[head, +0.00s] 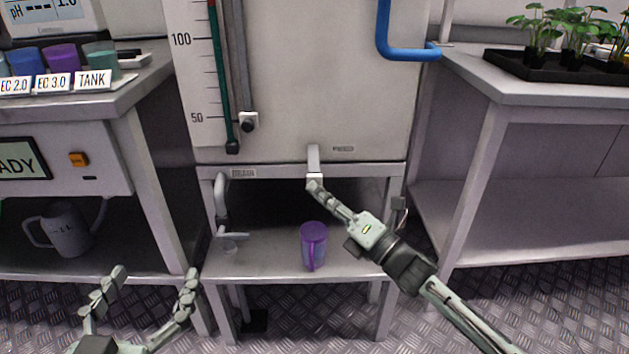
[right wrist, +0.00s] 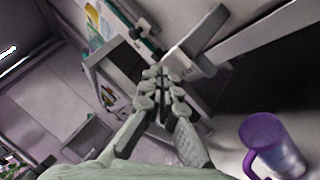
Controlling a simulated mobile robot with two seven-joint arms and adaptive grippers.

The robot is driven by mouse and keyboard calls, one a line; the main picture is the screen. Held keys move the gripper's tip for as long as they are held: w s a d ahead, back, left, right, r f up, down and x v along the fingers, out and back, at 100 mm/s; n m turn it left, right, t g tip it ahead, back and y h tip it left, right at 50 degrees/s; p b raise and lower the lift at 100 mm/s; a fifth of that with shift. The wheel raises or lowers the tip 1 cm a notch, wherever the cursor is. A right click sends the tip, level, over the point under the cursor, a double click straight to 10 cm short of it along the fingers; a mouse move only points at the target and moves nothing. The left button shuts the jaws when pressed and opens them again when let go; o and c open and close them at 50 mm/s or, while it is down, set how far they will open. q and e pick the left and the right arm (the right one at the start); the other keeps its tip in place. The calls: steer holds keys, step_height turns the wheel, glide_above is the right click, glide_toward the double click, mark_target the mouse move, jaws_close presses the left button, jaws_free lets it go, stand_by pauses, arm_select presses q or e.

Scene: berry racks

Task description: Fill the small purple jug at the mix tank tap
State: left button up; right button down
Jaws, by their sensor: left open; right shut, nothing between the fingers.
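The small purple jug (head: 314,247) stands upright on the shelf under the tank, its handle toward me. The right wrist view shows it at the lower right (right wrist: 268,135). I cannot tell the level inside. The feed tap (head: 313,160) comes out of the tank front above the jug. My right gripper (head: 314,187) is shut and empty, its fingertips right at the tap's lower end; I cannot tell whether they touch. Its closed fingers show in the right wrist view (right wrist: 158,75). No stream shows between tap and jug. My left gripper (head: 150,277) is open and empty at the lower left.
The drain pipe (head: 221,200) stands left of the jug over the shelf (head: 265,265). A grey jug (head: 66,230) sits under the left bench. The right bench (head: 470,95) holds a black seedling tray (head: 520,68). A blue pipe (head: 383,30) runs above.

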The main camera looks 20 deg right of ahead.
steer(key=shift+s+a, duration=0.1)
steer(key=shift+s, duration=0.2)
steer(key=shift+s+a+p, duration=0.2)
steer(key=shift+s+a, duration=0.05)
steer(key=shift+s, duration=0.55)
steer(key=shift+s+a+p, duration=0.2)
steer(key=shift+s, duration=0.65)
steer(key=shift+s+a+p, duration=0.2)
steer(key=shift+s+a, duration=0.05)
steer(key=shift+s, duration=0.55)
